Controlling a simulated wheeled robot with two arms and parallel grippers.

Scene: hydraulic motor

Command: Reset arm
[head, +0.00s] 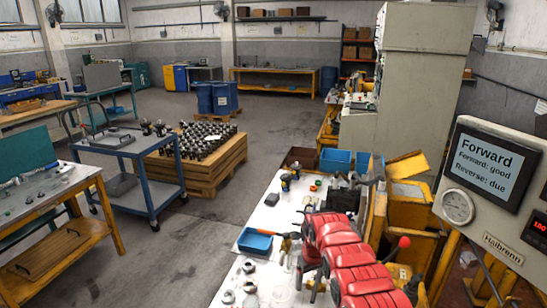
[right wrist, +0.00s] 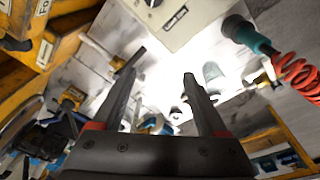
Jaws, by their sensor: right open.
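My right gripper (right wrist: 163,68) shows in the right wrist view with its two dark fingers apart and nothing between them. Light bench surface and blurred small parts lie beyond the fingertips. In the head view my red right arm reaches over the white workbench (head: 262,222) from the lower right; its fingertips are hard to make out there. My left gripper and left arm are not in view. A display (head: 487,164) at the right reads "Forward", "Forward: good" and "Reverse: due".
A blue tray (head: 255,241) and small metal parts lie on the workbench. Blue bins (head: 335,159) stand at its far end. A gauge (head: 457,207) sits below the display. A blue cart (head: 125,150) and a wooden crate (head: 197,168) stand left across open floor. A red coiled hose (right wrist: 298,75) hangs right.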

